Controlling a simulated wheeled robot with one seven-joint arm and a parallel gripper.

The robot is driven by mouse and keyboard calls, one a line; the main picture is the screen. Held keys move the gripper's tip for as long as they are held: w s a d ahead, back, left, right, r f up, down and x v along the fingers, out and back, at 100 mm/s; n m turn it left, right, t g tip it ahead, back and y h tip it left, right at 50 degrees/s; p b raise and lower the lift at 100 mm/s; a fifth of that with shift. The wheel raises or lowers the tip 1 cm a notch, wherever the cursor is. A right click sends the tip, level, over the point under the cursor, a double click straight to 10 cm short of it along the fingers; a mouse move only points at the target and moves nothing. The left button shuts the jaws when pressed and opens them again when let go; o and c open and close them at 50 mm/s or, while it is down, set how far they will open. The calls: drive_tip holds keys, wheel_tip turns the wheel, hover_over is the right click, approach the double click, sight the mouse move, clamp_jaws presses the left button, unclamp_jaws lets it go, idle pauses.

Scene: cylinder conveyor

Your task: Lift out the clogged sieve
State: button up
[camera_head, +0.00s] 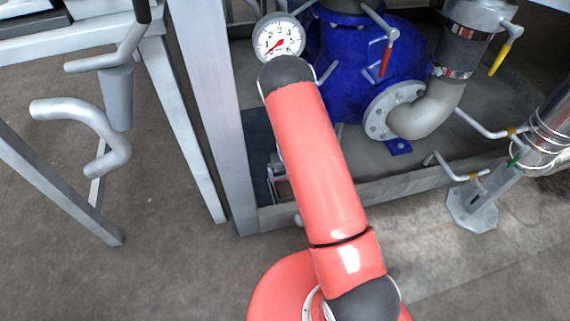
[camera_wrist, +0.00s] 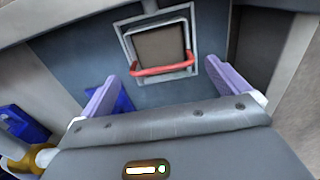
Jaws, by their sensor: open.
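The sieve (camera_wrist: 160,47) appears in the wrist view as a brown, clogged-looking panel in a square grey metal frame, with a red handle (camera_wrist: 163,70) along its near edge. It sits in a dark blue-grey surface. My gripper (camera_wrist: 162,76) is open, with its two purple fingers on either side of the handle and apart from it. Nothing is between the fingers except the view of the handle beyond.
A blue pump body (camera_head: 350,60) with a pressure gauge (camera_head: 279,38) and a curved pipe (camera_head: 430,110) stands behind my arm. A grey frame post (camera_head: 215,90) stands to the left. Valve levers and pipes are at the right. Floor at lower left is clear.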

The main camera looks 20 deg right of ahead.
sight(288, 188)
drive_tip(key=shift+w+f, duration=0.1)
drive_tip(key=shift+f, duration=0.15)
wheel_tip(288, 188, down, 7)
drive_tip(key=shift+f+b, duration=0.2)
drive_tip(key=shift+b, duration=0.3)
drive_tip(key=c, duration=0.7)
drive_tip(key=shift+r, duration=0.15)
drive_tip(key=shift+c, duration=0.5)
